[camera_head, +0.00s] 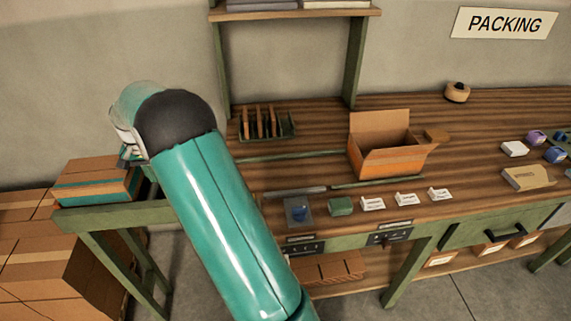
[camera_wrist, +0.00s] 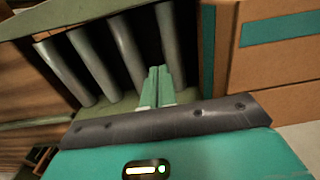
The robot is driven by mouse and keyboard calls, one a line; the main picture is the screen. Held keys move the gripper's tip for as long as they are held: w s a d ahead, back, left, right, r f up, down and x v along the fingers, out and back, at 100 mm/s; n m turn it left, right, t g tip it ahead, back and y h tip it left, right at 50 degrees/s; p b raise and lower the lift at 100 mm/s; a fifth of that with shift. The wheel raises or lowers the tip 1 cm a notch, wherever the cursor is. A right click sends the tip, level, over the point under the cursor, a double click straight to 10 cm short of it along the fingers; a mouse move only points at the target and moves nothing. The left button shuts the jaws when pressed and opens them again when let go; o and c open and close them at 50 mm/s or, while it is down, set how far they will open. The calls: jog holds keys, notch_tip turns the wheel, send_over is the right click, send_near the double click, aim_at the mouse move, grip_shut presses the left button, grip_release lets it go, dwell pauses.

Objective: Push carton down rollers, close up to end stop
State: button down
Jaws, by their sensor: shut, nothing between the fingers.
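The carton (camera_head: 97,180) is a brown box with a teal band, resting at the left end of the green bench in the head view. It also fills the right side of the wrist view, where the brown carton (camera_wrist: 275,68) shows its teal band. Grey rollers (camera_wrist: 92,66) lie side by side to its left in the green frame. My gripper (camera_wrist: 157,74) is shut and empty, its green fingertips over the roller bed, left of the carton. I cannot tell whether they touch anything. In the head view my arm mostly hides the gripper and rollers. I cannot make out the end stop.
Stacked brown cartons (camera_head: 40,250) stand on the floor at the left. An open carton (camera_head: 385,155) sits on the bench's wooden top (camera_head: 320,120), with labels and small items along its front. A rack (camera_head: 266,122) stands behind. The wall behind the left end is clear.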

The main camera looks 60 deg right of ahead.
notch_tip(320, 180, up, 12)
dwell(1.1)
jog(key=shift+f, duration=0.1)
dwell(0.5)
